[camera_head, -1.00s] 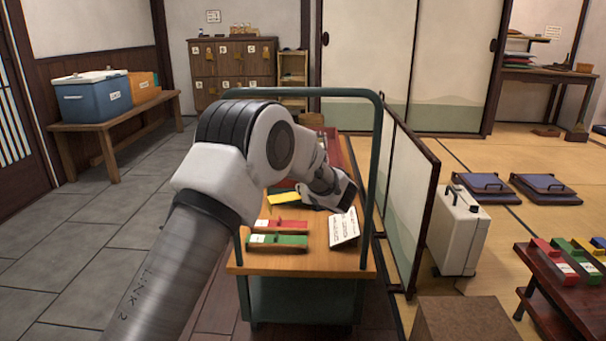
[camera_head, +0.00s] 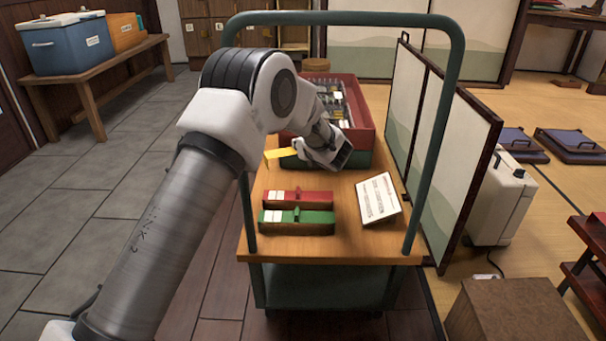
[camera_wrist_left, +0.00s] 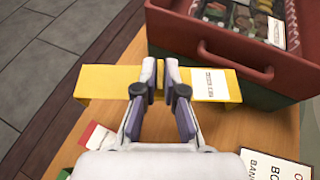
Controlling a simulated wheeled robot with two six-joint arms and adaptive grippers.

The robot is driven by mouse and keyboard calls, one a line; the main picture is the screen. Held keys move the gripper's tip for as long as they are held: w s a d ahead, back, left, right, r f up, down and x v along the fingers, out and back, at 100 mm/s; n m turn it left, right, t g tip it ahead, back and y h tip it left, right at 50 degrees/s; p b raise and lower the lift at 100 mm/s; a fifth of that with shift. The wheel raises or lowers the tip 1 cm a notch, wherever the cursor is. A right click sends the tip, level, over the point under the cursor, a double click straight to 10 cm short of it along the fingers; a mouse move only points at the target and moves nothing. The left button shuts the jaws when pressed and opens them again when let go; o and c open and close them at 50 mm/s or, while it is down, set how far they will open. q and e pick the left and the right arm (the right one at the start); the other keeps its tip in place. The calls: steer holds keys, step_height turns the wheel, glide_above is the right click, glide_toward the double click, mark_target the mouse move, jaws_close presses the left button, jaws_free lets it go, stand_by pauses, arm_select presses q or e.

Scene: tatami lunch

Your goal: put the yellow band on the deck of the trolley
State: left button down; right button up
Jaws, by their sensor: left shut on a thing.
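The yellow band (camera_head: 280,153) is a flat yellow strip with a white label near one end. It also shows in the left wrist view (camera_wrist_left: 111,82), lying across between my fingers. My left gripper (camera_wrist_left: 160,68) is shut on its middle; in the head view the gripper (camera_head: 314,150) partly hides the band. The band is over the left part of the trolley's wooden deck (camera_head: 340,238), in front of the red box. Its left end reaches about the deck's left edge. I cannot tell whether it touches the deck. My right gripper is not in view.
A red band (camera_head: 310,198) and a green band (camera_head: 312,226) lie nearer on the deck. A white sign card (camera_head: 378,198) stands to their right. The red compartment box (camera_head: 363,139) fills the deck's back. A green handle frame (camera_head: 437,120) rises over the trolley.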

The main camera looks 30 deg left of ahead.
arm_select(q)
step_height(320, 180, down, 9)
steer(key=b, duration=0.4)
steer(key=shift+f, duration=0.2)
steer(key=shift+r, duration=0.2)
steer(key=c, duration=1.3)
jaws_free()
steer(key=shift+f, duration=0.15)
steer(key=shift+o, duration=0.2)
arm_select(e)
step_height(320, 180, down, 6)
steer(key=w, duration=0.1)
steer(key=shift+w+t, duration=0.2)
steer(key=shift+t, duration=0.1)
